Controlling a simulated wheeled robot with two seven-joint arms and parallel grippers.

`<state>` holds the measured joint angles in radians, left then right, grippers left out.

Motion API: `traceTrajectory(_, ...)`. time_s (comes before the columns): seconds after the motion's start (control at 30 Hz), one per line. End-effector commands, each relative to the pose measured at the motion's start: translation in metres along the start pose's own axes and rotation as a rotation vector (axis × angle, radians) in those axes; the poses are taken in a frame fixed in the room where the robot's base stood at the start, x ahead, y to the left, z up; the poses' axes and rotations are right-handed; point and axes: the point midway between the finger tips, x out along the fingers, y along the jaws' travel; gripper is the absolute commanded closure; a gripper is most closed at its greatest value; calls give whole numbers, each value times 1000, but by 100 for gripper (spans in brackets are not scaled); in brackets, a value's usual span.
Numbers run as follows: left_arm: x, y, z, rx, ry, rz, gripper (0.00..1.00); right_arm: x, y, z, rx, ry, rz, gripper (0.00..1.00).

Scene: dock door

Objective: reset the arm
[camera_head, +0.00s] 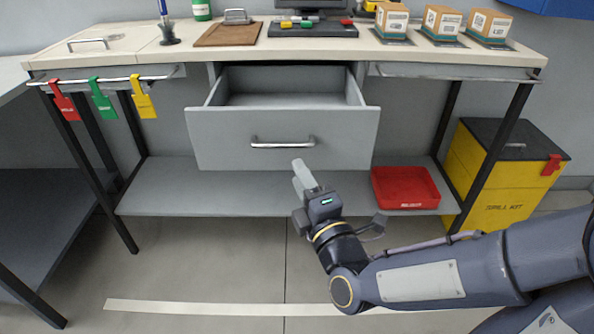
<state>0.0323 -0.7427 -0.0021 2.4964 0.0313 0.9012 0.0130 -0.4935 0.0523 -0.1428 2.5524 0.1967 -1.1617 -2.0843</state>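My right arm comes in from the right edge, low in the picture. Its gripper (303,177) points up and away, in front of the bench, just below the drawer handle (283,142) as seen here. Its fingers overlap from this angle, so the gap between them cannot be judged; nothing shows held in it. The grey drawer (225,130) is pulled out and its visible inside looks empty. My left arm and gripper are not in view.
Coloured tags (103,100) hang from the left rail. A red tray (405,188) sits on the lower shelf (170,187).

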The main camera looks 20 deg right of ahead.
Motion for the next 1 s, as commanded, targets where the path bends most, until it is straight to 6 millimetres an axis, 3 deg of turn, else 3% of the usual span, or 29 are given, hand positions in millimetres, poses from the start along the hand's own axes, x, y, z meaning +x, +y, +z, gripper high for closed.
traceTrajectory(0.27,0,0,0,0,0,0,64,-1,-5,4,104,15,-52,68)
traceTrajectory(0.47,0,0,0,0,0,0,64,-19,-29,16,585,25,-314,68)
traceTrajectory(0.7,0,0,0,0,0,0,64,-82,-58,26,1229,-191,-722,68)
traceTrajectory(1.0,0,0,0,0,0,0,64,-167,-75,33,1674,-648,-998,68)
